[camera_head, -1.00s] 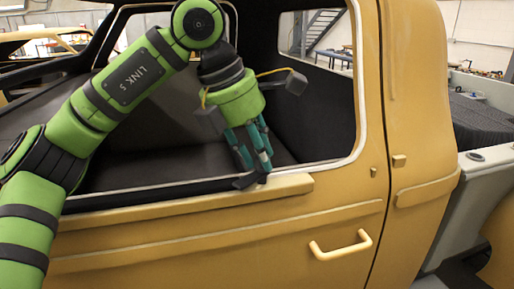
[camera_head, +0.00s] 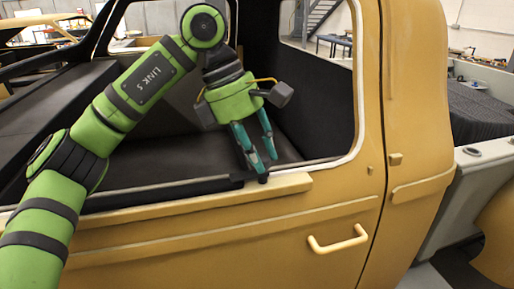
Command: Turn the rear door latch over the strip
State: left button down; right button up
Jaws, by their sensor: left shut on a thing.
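My left gripper (camera_head: 264,160) points down at the window sill of the yellow door, with its teal fingers around the small black latch (camera_head: 262,178). The fingers look somewhat apart, and their contact with the latch is small and partly hidden. The latch sits at the top edge of the yellow strip (camera_head: 285,184), near its right end. From here it looks short and nearly end-on. A black strip (camera_head: 205,187) runs along the sill and ends just left of the latch. My right gripper is not in view.
The yellow door (camera_head: 220,250) has a handle (camera_head: 338,240) low on the right. The window opening above the sill is framed by a pillar (camera_head: 368,70) on the right. A dark interior lies behind my gripper. The space in front of the door is clear.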

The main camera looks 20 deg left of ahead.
pick_arm(q)
jog(key=shift+d+r, duration=0.1)
jog(key=shift+r, duration=0.15)
jog(key=c, duration=1)
grip_release()
jog(key=shift+d, duration=0.25)
jog(key=shift+f, duration=0.1)
jog(key=v, duration=0.7)
jog(key=shift+a+r, duration=0.1)
jog(key=shift+r, duration=0.2)
